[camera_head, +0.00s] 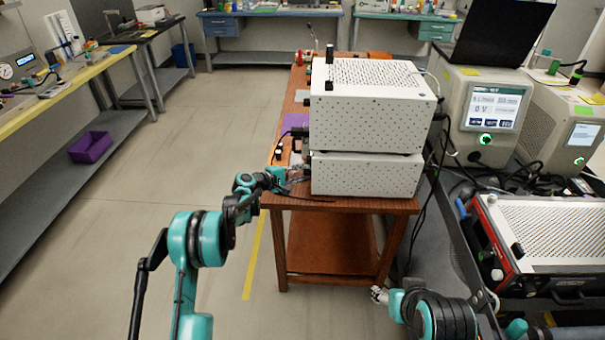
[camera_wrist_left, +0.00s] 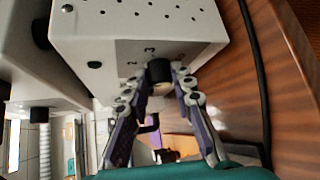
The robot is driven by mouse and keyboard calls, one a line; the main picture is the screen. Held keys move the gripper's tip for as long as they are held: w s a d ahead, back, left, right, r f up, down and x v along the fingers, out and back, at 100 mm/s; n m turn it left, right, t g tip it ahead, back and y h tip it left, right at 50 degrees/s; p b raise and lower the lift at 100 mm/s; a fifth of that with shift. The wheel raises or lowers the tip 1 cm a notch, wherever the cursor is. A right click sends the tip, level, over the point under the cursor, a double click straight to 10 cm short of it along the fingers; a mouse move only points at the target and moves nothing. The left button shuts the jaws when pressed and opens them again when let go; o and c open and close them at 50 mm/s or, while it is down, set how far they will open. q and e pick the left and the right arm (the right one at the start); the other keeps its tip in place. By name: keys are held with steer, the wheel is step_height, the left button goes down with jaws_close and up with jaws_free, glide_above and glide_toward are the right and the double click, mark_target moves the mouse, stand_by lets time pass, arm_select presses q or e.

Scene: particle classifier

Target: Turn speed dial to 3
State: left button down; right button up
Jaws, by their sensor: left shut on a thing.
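The speed dial is a black knob (camera_wrist_left: 159,71) on the face of a white box, with the printed marks 2 and 3 beside it in the left wrist view. My left gripper (camera_wrist_left: 160,80) has its two fingers on either side of the knob, closed on it. In the head view my left gripper (camera_head: 296,170) is at the left side of the lower white perforated box (camera_head: 365,176); the dial is hard to make out there. The dial's pointer is not clear. My right gripper (camera_head: 379,294) is low, in front of the wooden table, small and apart from the boxes.
A second white box (camera_head: 372,105) is stacked on the lower one. The wooden table (camera_head: 400,206) carries both. Black cables hang at its right, near a device with a screen (camera_head: 496,108) and a red-framed box (camera_head: 545,225). Floor to the left is clear.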

arm_select(q)
steer(key=shift+s+f+m+t+h, duration=0.1)
steer(key=shift+f+m+t+h, duration=0.15)
steer(key=shift+m+t+h, duration=0.6)
steer(key=shift+f+m+t+h, duration=0.2)
steer(key=shift+m+t+h, duration=0.25)
steer(key=shift+m+t, duration=0.65)
steer(key=shift+m, duration=0.25)
steer(key=c, duration=1.3)
jaws_free()
steer(key=v, duration=1.2)
